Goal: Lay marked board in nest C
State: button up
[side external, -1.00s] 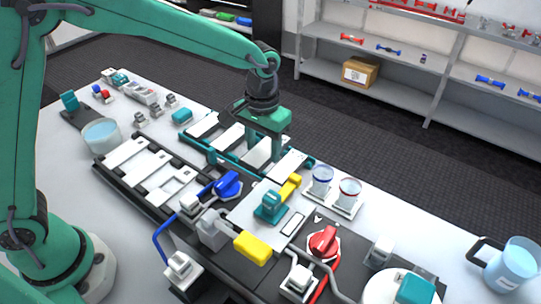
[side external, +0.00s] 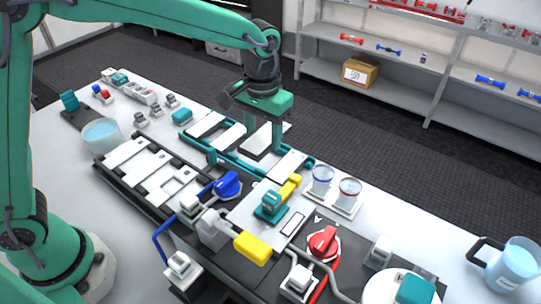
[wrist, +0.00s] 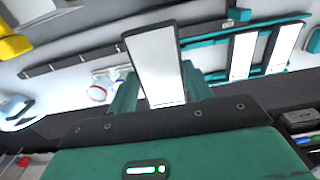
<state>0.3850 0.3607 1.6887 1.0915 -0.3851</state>
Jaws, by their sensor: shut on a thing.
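My gripper (side external: 263,140) is shut on a white board with a dark edge (side external: 262,146), held above the teal rack (side external: 216,160). The held board (wrist: 155,65) also shows in the wrist view, its face plain white; I see no mark on it. A black nest frame (side external: 133,188) with pale nests (side external: 160,172) lies nearer my base. No nest letters are readable, so I cannot tell which is C.
A blue-handled valve (side external: 228,184) and a yellow-handled teal valve (side external: 271,204) stand right of the nest frame. Two small cups (side external: 335,190) stand right of the rack. A bowl of liquid (side external: 101,133) sits at the frame's left end. The air above the frame is clear.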

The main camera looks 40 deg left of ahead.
aim_at(255, 140)
notch_tip(255, 140, up, 7)
jog(key=shift+r, duration=0.15)
jog(key=m, duration=0.1)
jog(key=s+m, duration=0.1)
jog(key=m, duration=0.1)
jog(key=a+m, duration=0.1)
jog(key=shift+s+r, duration=0.15)
jog(key=shift+s, duration=0.15)
jog(key=m, duration=0.2)
jog(key=s+a+m, duration=0.1)
jog(key=m, duration=0.1)
jog(key=shift+s+r, duration=0.1)
jog(key=shift+s, duration=0.1)
jog(key=m, duration=0.1)
jog(key=s+m, duration=0.1)
jog(key=m, duration=0.2)
jog(key=shift+s+a+r+m, duration=0.1)
jog(key=shift+s+a+m, duration=0.2)
jog(key=shift+a, duration=0.1)
jog(key=s+a+m, duration=0.2)
jog(key=s+m, duration=0.2)
jog(key=m, duration=0.8)
jog(key=s+a+m, duration=0.3)
jog(key=s+m, duration=0.2)
jog(key=m, duration=0.6)
jog(key=f, duration=1.4)
jog(key=shift+w+d+f, duration=0.15)
jog(key=shift+d+f, duration=0.05)
jog(key=shift+f, duration=0.05)
